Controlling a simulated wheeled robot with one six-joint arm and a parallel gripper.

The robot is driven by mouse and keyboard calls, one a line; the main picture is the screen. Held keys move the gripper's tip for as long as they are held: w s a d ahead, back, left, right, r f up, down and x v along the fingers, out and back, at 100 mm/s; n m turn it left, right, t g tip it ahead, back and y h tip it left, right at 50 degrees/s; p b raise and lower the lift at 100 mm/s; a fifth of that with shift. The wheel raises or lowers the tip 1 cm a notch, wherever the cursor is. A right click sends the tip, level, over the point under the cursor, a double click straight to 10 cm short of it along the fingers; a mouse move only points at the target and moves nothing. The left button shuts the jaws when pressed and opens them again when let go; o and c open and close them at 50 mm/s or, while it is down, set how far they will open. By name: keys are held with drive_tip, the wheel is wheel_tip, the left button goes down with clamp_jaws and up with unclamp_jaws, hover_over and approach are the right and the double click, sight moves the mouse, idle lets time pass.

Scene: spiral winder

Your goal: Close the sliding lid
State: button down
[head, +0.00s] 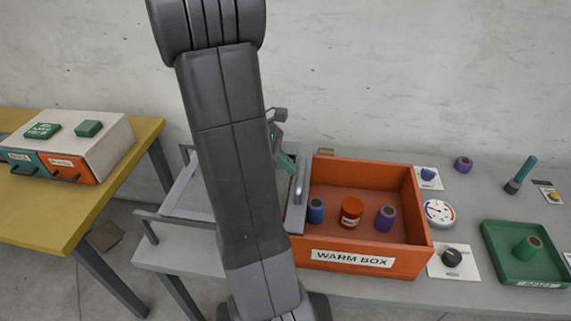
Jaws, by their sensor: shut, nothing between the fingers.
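The orange warm box (353,258) stands on the grey table with its top open. Its sliding lid (294,218) is a grey piece with an upright handle (299,182), at the box's left edge. The rest of the lid is hidden behind my arm. Inside the box stand a blue spool (316,211), an orange-red jar (351,212) and a purple spool (385,218). My gripper (288,164) shows green fingers just left of the handle, partly hidden by my arm. It is shut and empty; whether it touches the handle I cannot tell.
Grey rails (173,218) extend left of the box. Right of it are a dial (439,213), a black knob (452,257) and a green tray (500,272) holding a green spool (528,248). A yellow table (70,213) with a drawer unit (100,147) stands at left.

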drive_tip(key=s+d, duration=0.3)
drive_tip(key=d, duration=1.1)
drive_tip(key=s+d, duration=0.4)
drive_tip(key=d, duration=1.1)
drive_tip(key=shift+d, duration=0.25)
drive_tip(key=shift+s, duration=0.1)
drive_tip(key=a+f+p+v, duration=0.1)
drive_tip(key=a+v, duration=0.1)
drive_tip(key=v, duration=1.1)
drive_tip(key=shift+w+f, duration=0.25)
drive_tip(key=shift+w, duration=0.1)
drive_tip(key=d+r+b+x, duration=0.1)
drive_tip(key=d+x, duration=0.1)
drive_tip(key=x, duration=1.1)
drive_tip(key=shift+s+r, duration=0.25)
drive_tip(key=shift+s, duration=0.05)
